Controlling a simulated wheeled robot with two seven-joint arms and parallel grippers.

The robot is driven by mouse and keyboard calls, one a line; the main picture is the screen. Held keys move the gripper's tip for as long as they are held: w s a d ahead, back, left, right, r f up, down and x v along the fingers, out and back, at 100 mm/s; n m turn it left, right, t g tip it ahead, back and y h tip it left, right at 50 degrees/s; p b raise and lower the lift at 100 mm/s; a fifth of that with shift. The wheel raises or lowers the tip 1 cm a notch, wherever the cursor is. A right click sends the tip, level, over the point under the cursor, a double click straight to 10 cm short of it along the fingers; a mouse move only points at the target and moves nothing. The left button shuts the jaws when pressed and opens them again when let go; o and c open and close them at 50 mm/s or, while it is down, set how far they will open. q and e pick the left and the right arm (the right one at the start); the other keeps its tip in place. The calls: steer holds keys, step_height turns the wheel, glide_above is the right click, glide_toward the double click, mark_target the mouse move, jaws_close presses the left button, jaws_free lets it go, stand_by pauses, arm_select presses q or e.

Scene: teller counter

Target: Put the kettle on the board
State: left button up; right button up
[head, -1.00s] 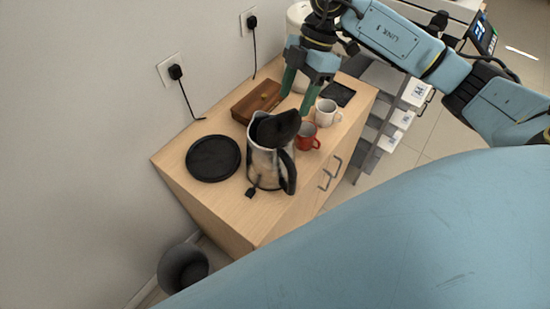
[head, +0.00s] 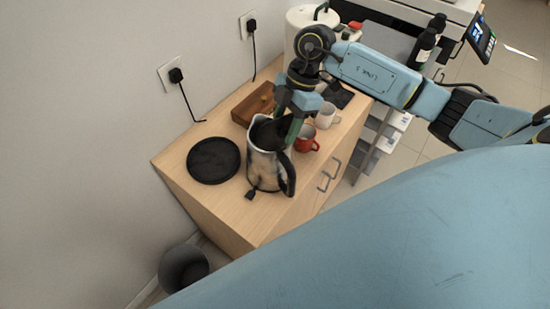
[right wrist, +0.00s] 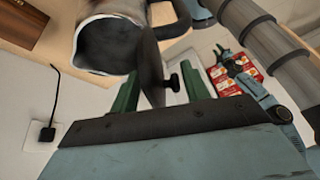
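The kettle (head: 264,170) is silver-grey with a black handle and stands upright on the wooden cabinet top. A round black board (head: 213,160) lies flat to its left, apart from it. My right gripper (head: 288,128) is down at the top of the kettle, on the handle side. In the right wrist view, the kettle's mouth (right wrist: 103,45) is open. Its raised dark lid (right wrist: 150,70), with a small knob, sits between the two green fingers (right wrist: 160,88), which are spread apart. Whether they touch the lid is unclear.
A red mug (head: 306,140) and a white mug (head: 325,115) stand close to the right of the kettle. A brown wooden box (head: 254,104) is behind it. A bin (head: 183,268) stands on the floor. The wall borders the cabinet's left side.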

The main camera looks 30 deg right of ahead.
jaws_close()
steer(key=shift+w+r, duration=0.15)
stand_by(0.9)
